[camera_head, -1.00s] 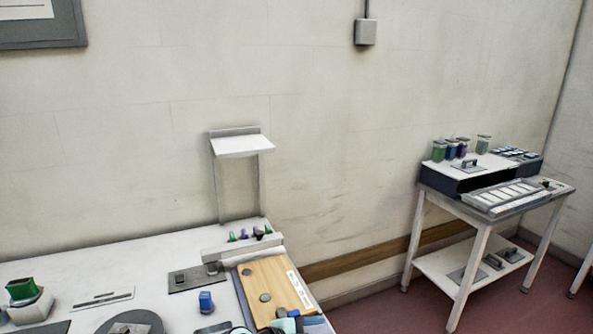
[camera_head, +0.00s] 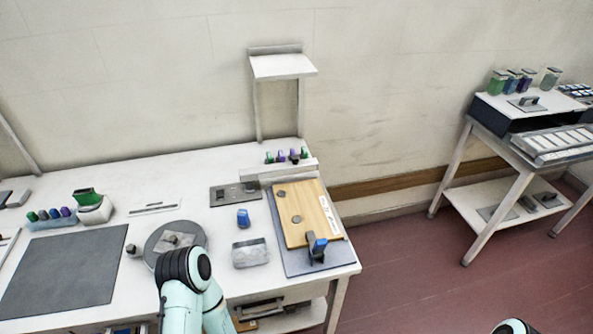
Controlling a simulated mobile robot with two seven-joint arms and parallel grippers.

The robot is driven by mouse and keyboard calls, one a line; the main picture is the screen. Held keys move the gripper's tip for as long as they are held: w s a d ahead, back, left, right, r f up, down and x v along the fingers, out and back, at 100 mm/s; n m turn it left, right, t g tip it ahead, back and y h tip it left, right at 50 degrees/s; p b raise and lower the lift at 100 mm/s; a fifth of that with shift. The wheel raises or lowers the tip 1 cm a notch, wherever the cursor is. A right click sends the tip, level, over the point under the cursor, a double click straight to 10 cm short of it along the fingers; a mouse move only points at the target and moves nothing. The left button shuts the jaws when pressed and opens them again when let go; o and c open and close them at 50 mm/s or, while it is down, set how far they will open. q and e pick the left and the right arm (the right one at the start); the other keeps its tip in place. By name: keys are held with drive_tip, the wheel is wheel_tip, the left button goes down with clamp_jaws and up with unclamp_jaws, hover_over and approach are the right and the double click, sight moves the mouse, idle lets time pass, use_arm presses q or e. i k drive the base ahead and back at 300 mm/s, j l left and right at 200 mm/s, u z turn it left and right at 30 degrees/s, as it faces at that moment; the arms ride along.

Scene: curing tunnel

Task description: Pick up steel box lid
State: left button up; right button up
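I cannot tell for certain which piece is the steel box lid. One flat grey metal plate (camera_head: 235,194) with small dark fittings lies on the white workbench, left of the wooden board. Another small grey plate with an upright handle (camera_head: 527,103) sits on top of the dark box on the right-hand cart. A mint-green arm of mine with a black joint rises at the bottom, left of centre, in front of the round grey disc. A small part of another mint-green arm link shows at the bottom right edge.
The white bench (camera_head: 150,226) carries a dark mat (camera_head: 65,270), a round disc (camera_head: 174,239), a blue item (camera_head: 243,219), a grey block (camera_head: 250,253) and a wooden board (camera_head: 306,213). The cart's lower shelf (camera_head: 470,207) holds small metal parts. Red floor lies clear between bench and cart.

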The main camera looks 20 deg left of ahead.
sight(174, 240)
drive_tip(key=u, duration=1.7)
drive_tip(key=j, duration=0.2)
